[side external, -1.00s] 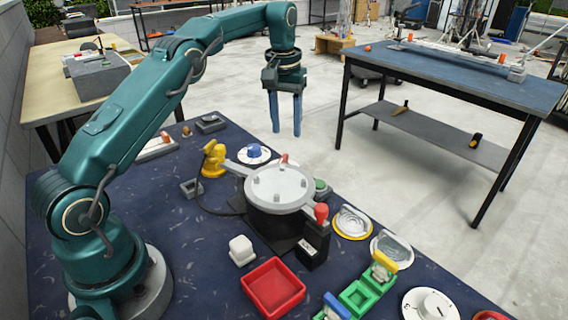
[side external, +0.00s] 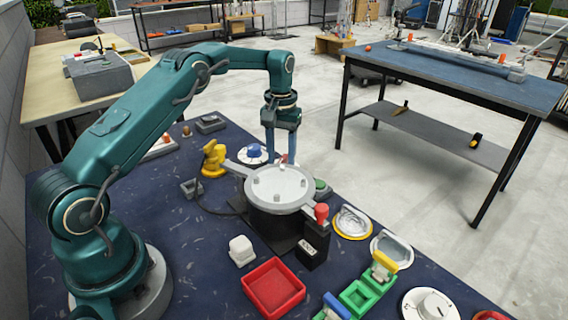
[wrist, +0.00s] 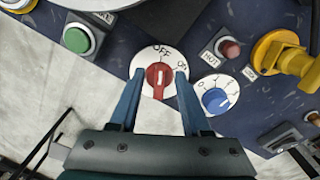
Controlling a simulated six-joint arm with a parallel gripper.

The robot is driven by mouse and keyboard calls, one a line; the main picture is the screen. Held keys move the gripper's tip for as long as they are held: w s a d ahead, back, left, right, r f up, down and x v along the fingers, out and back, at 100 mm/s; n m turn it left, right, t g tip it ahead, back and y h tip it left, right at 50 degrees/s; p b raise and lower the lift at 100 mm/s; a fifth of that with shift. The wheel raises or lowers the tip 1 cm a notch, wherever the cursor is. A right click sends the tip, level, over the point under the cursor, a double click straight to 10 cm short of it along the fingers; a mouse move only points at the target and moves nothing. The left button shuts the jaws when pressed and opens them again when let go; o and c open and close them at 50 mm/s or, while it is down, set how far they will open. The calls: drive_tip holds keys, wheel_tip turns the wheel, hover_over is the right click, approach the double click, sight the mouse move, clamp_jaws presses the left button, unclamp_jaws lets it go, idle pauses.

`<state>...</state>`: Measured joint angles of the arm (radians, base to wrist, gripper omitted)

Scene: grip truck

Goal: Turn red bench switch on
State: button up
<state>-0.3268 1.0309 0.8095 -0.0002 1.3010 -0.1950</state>
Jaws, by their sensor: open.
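The red bench switch (wrist: 158,80) shows in the wrist view as a red knob with a white pointer line on a round white plate. The plate is marked OFF and ON, and the line points roughly toward OFF. My gripper (wrist: 158,76) is open, with one blue finger on each side of the knob and gaps between. In the side view my gripper (side external: 280,158) is low behind the grey-lidded round pot (side external: 278,187). There the switch is largely hidden by the pot and fingers.
Close by are a blue knob (wrist: 214,98) on a white dial, a green button (wrist: 77,39), a small red button (wrist: 229,48) marked HOT and a yellow fixture (wrist: 285,58). A red tray (side external: 273,287) lies at the front.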

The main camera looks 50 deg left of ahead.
clamp_jaws()
drive_tip(key=shift+m, duration=0.4)
drive_tip(key=m, duration=0.5)
drive_tip(key=shift+a+m, duration=0.25)
drive_tip(key=shift+m, duration=0.05)
drive_tip(key=m, duration=0.5)
drive_tip(key=shift+w+a, duration=0.1)
drive_tip(key=shift+a, duration=0.15)
drive_tip(key=shift+m, duration=0.4)
unclamp_jaws()
